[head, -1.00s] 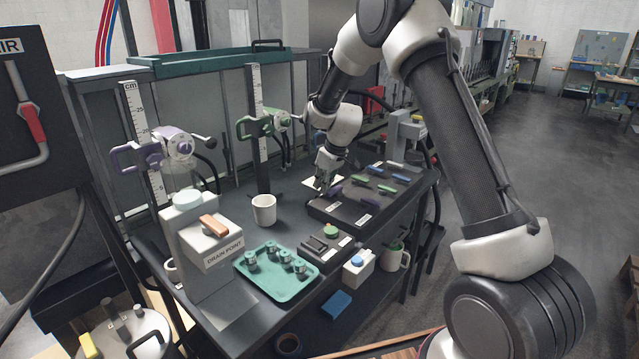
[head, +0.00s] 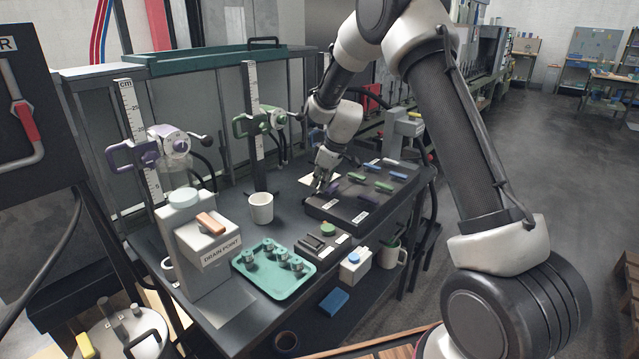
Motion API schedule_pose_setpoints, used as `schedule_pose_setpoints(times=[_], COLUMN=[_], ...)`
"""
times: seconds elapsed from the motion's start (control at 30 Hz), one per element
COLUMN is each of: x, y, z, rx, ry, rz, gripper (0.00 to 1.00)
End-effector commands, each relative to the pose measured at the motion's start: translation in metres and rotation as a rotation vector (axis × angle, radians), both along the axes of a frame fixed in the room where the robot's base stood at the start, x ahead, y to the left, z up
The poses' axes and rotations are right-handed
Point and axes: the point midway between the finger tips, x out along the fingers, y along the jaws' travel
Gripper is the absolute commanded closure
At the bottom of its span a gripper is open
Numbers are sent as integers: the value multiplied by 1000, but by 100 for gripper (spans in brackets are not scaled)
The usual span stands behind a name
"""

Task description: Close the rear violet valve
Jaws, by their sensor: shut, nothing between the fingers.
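The valve block (head: 350,213) is a low dark box on the bench, with several small violet, green and blue handles on top. A dark violet handle (head: 333,190) lies near the block's left end. My gripper (head: 318,188) points down beside it, just to its left, with its fingers shut and empty. I cannot tell whether the fingertips touch the handle. The other violet parts near the gripper are too small and dark to tell their positions clearly.
A white mug (head: 261,208) stands left of the block. A teal tray (head: 278,289) with metal pieces and a drain point unit (head: 207,245) are nearer. Two upright scales with violet (head: 133,156) and green clamps stand behind. A grey post unit (head: 405,128) stands at the back right.

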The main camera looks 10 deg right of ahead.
Motion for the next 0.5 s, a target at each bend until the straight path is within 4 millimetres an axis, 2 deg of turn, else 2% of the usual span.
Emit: schedule_pose_setpoints(times=[0.5], x=[-22], y=[-9], z=[-1], rx=[1], ry=[1], rz=[461], gripper=[100])
